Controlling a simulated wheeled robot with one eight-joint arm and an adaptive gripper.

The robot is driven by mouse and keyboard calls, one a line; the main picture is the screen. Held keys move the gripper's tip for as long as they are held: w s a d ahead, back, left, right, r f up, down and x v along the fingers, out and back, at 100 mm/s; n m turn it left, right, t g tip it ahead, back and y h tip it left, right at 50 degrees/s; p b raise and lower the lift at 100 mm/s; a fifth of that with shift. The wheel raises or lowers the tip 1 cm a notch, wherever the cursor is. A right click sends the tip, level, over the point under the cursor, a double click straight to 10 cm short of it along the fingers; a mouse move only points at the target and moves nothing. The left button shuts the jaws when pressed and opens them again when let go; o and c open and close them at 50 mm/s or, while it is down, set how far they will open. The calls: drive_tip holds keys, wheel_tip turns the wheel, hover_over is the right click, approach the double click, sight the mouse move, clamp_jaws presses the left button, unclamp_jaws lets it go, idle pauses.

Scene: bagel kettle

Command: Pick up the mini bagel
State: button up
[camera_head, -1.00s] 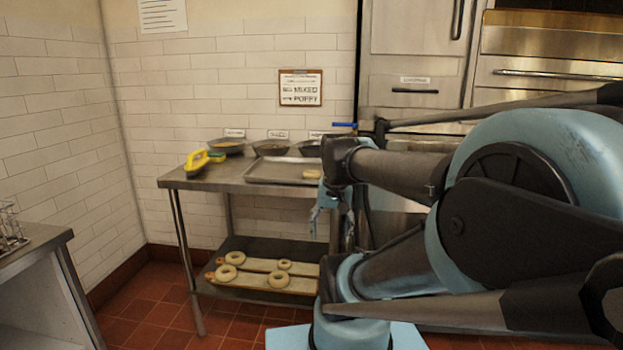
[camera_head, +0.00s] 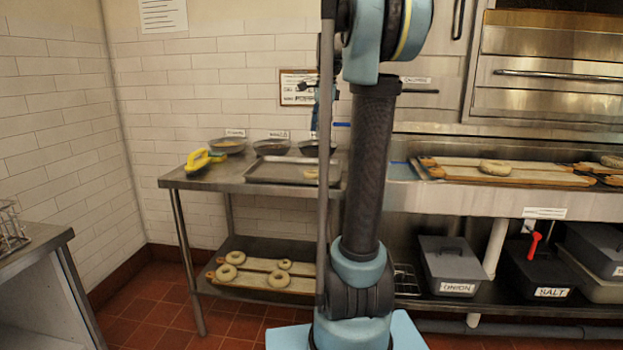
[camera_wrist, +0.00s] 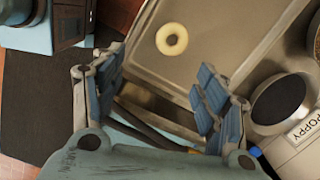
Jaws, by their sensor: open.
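A small pale ring bagel (camera_wrist: 172,39), which looks like the mini bagel, lies alone on the metal tray (camera_wrist: 142,58). In the head view this bagel (camera_head: 311,174) is near the tray's right end, the tray (camera_head: 262,175) being on the steel table. My gripper (camera_wrist: 160,66) is open and empty, its blue-padded fingers spread to either side. The bagel appears beyond the fingertips, roughly between them and apart from both. In the head view my gripper is mostly hidden behind my arm, above the table's right part.
Bowls (camera_head: 272,147) stand along the table's back; a dark bowl labelled POPPY (camera_wrist: 280,102) is right of my fingers. A yellow tool (camera_head: 200,162) lies left. Several bagels (camera_head: 227,273) rest on lower-shelf boards. More bagels (camera_head: 495,167) lie on boards at right.

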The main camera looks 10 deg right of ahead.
drive_tip(key=w+m, duration=0.1)
drive_tip(key=w, duration=0.1)
hover_over(312, 175)
drive_tip(key=w+d, duration=0.2)
drive_tip(key=w, duration=0.1)
wheel_tip(312, 175, down, 11)
drive_tip(key=shift+s+a+f, duration=0.1)
drive_tip(key=shift+s+a, duration=0.05)
drive_tip(key=shift+a+f, duration=0.25)
drive_tip(key=shift+f, duration=1)
drive_tip(key=shift+a+f, duration=0.2)
drive_tip(key=shift+f, duration=1.05)
drive_tip(key=shift+c, duration=0.2)
drive_tip(key=c, duration=0.8)
